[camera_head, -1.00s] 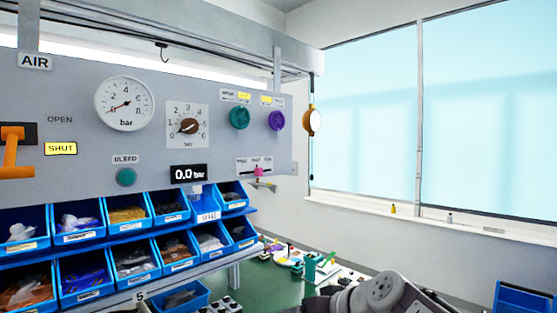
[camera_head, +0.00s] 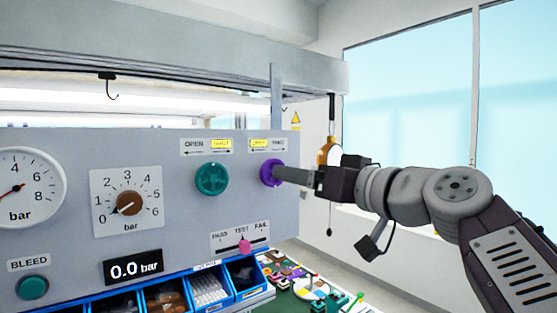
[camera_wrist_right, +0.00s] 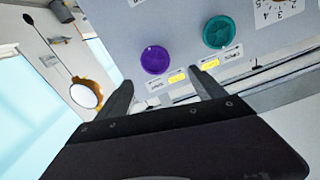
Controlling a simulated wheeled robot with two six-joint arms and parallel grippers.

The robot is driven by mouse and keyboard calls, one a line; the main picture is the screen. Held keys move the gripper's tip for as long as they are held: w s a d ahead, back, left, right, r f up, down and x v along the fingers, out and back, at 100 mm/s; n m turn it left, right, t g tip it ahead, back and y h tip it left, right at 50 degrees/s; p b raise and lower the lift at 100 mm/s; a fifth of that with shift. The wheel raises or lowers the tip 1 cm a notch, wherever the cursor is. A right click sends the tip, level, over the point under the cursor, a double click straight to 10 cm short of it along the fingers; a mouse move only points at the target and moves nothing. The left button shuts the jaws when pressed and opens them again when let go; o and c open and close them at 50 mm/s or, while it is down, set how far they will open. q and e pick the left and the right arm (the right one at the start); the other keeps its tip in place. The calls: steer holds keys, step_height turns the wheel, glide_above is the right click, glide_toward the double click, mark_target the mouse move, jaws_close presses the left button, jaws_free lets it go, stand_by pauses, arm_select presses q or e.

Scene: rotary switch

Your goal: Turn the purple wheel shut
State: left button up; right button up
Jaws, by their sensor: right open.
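The purple wheel (camera_head: 269,172) sits on the grey panel's right part, partly hidden behind my right gripper in the head view. The label above it (camera_head: 267,144) has its left half, OPEN, in yellow and its right half white. My right gripper (camera_head: 283,173) points at the wheel from the right. In the right wrist view the purple wheel (camera_wrist_right: 155,60) shows whole, just beyond and between the two spread fingers of the gripper (camera_wrist_right: 160,78). The gripper is open and holds nothing. My left gripper is out of view.
A teal wheel (camera_head: 212,179) is close by on the left, its label yellow at SHUT. A pink lever (camera_head: 245,246) sits below. A brown knob (camera_head: 130,203) and a 0.0 bar display (camera_head: 132,267) are further left. A round orange-rimmed thing (camera_wrist_right: 86,94) hangs beside the panel.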

steer(key=p+x, duration=0.5)
steer(key=x, duration=0.4)
steer(key=shift+w+d+f, duration=0.15)
steer(key=shift+w+d, duration=0.05)
steer(key=shift+w, duration=0.05)
steer(key=shift+w+d+f, duration=0.1)
steer(key=shift+w+d, duration=0.05)
steer(key=c, duration=1)
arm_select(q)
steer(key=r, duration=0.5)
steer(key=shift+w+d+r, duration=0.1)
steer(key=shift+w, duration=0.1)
arm_select(e)
steer(key=c, duration=0.4)
